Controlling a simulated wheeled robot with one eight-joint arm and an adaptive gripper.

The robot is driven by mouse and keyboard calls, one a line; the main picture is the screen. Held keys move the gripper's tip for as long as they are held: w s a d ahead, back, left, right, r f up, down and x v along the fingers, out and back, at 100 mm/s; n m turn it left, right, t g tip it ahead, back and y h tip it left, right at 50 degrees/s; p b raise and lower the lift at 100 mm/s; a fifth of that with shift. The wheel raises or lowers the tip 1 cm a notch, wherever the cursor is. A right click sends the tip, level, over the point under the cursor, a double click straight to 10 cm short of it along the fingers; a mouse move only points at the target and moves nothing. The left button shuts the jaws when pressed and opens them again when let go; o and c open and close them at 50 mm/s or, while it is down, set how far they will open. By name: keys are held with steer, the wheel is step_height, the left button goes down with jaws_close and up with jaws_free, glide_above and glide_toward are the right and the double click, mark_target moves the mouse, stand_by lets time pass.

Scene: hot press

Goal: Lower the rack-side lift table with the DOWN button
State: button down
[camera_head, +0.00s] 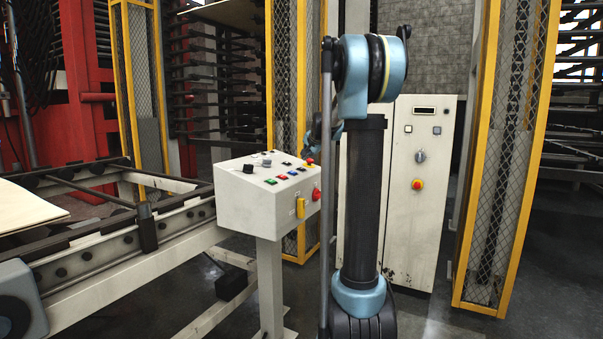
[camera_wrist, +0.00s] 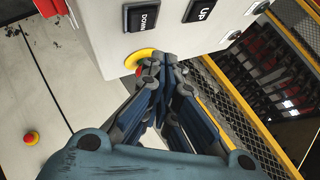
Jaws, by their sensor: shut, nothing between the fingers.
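The black DOWN button (camera_wrist: 143,17) sits on a pale control box (camera_wrist: 112,22) at the top of the wrist view. A black UP button (camera_wrist: 201,9) is to its right. My gripper (camera_wrist: 166,62) is shut and empty. Its fingertips appear just below the buttons in the picture, overlapping a red knob with a yellow collar (camera_wrist: 140,57). I cannot tell whether they touch it. The fingertips appear apart from the DOWN button. In the head view my arm mostly hides the gripper. I cannot identify the rack-side lift table for certain.
A pedestal console (camera_head: 243,207) with coloured buttons stands left of my arm. A roller conveyor (camera_head: 120,245) carrying a wooden sheet (camera_head: 25,207) is at left. A white cabinet (camera_head: 420,230) stands behind my arm. Yellow-framed mesh guards (camera_head: 510,150) stand at right. Floor is open at lower right.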

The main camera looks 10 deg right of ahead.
mark_target(301, 169)
steer(key=shift+w+a+f, duration=0.1)
steer(key=shift+a+f, duration=0.05)
steer(key=shift+f, duration=0.5)
steer(key=shift+w+a+f, duration=0.1)
steer(key=shift+a+f, duration=0.05)
steer(key=shift+f, duration=0.5)
steer(key=shift+f, duration=0.1)
stand_by(0.5)
steer(key=shift+f, duration=0.2)
